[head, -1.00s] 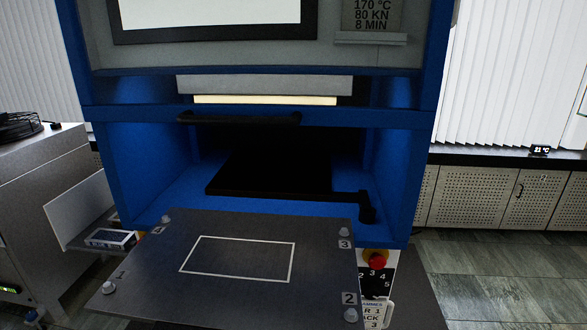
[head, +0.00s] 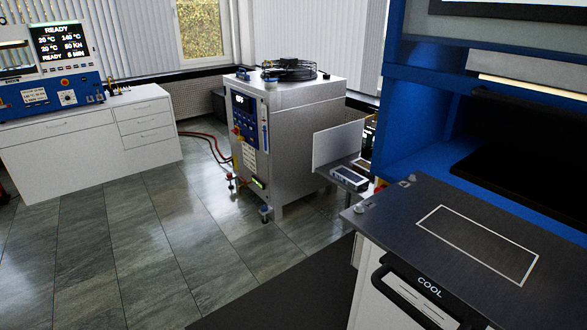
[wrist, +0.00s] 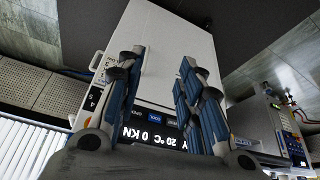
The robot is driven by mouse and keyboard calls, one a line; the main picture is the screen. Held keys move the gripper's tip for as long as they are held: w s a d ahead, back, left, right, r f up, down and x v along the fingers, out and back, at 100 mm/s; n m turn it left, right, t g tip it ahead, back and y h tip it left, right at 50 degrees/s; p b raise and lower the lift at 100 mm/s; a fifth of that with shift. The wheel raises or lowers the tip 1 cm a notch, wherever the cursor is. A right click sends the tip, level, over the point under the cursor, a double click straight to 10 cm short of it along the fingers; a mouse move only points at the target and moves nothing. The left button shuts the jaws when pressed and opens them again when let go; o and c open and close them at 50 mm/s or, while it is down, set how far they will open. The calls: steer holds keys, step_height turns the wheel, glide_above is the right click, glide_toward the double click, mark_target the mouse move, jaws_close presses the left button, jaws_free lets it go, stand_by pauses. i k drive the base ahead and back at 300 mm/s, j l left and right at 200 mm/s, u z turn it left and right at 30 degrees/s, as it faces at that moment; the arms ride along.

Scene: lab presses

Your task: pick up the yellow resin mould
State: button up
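No yellow resin mould shows in either current view. My gripper (wrist: 162,62) is in the wrist view only. Its two blue-and-grey fingers stand apart with nothing between them, so it is open and empty. Behind the fingers is a white cabinet (wrist: 172,45) with a display reading 20 °C and 0 kN.
A blue press (head: 430,130) with a dark plate (head: 395,210) marked with a white rectangle stands at the right. A steel unit (head: 305,140) stands mid-view. A white cabinet (head: 60,150) carries a small blue press (head: 50,95) at the left. The tiled floor (head: 150,230) between is clear.

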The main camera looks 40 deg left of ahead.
mark_target(363, 166)
steer(key=u, duration=1)
steer(key=i+j+u, duration=0.45)
steer(key=i+j+z, duration=0.15)
steer(key=i+j, duration=0.15)
steer(key=i, duration=0.3)
steer(key=i+j+z, duration=0.15)
steer(key=i+j, duration=0.25)
steer(key=i, duration=0.2)
steer(key=i+j+z, duration=0.15)
steer(key=i+j, duration=0.3)
steer(key=i, duration=0.15)
steer(key=i+l+z, duration=0.1)
steer(key=z, duration=0.4)
steer(key=i+z, duration=0.35)
steer(key=z, duration=0.15)
steer(key=i+j+z, duration=0.1)
steer(key=z, duration=0.35)
steer(key=i+j+z, duration=0.2)
steer(key=i+z, duration=0.15)
steer(key=z, duration=0.15)
